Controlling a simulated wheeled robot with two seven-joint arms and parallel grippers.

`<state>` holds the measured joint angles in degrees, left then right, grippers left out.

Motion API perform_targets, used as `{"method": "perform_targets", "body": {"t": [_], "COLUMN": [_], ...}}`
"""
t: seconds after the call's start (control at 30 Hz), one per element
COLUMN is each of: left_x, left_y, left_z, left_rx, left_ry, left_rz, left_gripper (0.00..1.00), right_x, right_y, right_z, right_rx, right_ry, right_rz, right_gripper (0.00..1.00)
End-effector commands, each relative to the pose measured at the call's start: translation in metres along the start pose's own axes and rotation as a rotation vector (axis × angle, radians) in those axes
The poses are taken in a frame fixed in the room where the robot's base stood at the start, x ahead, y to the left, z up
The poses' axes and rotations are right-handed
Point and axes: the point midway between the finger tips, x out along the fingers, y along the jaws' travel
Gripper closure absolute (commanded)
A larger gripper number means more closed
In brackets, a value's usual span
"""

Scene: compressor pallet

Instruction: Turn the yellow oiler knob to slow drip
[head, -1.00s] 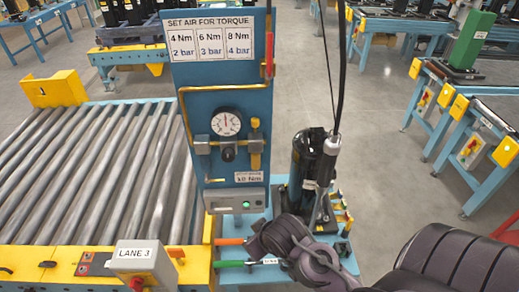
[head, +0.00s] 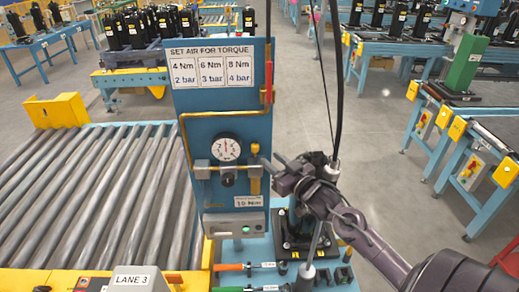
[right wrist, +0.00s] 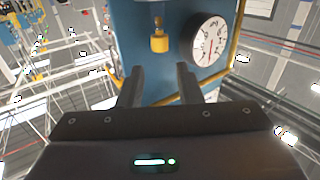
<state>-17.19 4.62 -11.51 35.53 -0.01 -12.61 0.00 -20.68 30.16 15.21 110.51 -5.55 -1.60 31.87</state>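The yellow oiler knob (head: 255,149) sits on top of the oiler on the blue panel, right of the round gauge (head: 227,149). In the right wrist view the knob (right wrist: 159,43) appears beyond my fingertips, roughly between them in line, with the gauge (right wrist: 209,40) to its right. My right gripper (head: 271,172) points left toward the oiler from close by. In the right wrist view its two fingers (right wrist: 158,82) are apart with nothing between them. The knob shows no contact with them. My left gripper is not in view.
A brass regulator with a dark knob (head: 228,179) is below the gauge. A hanging hose and driver shaft (head: 333,120) pass close behind my right gripper. A yellow pipe (head: 184,140) edges the panel. The roller conveyor (head: 90,195) lies left.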

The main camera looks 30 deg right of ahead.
Motion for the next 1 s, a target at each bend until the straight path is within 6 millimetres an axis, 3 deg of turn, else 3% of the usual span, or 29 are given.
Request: {"method": "perform_targets", "body": {"t": [0.3, 0.5, 0.87, 1.0], "left_x": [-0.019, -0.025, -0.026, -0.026], "left_y": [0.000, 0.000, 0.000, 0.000], "left_z": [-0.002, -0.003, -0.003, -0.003], "left_rx": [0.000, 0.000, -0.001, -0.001], "left_ry": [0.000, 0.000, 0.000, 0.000], "left_rz": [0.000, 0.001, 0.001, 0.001], "left_gripper": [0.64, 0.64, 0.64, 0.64], "right_x": [0.046, 0.066, 0.071, 0.071], "right_y": [0.000, 0.000, -0.001, -0.001], "right_z": [-0.004, -0.001, 0.001, 0.001], "right_rx": [-0.001, 0.000, -0.001, -0.001], "right_ry": [0.000, -0.002, -0.003, -0.003], "right_rz": [0.002, 0.002, 0.001, 0.001], "right_gripper": [0.68, 0.68, 0.68, 0.85]}}
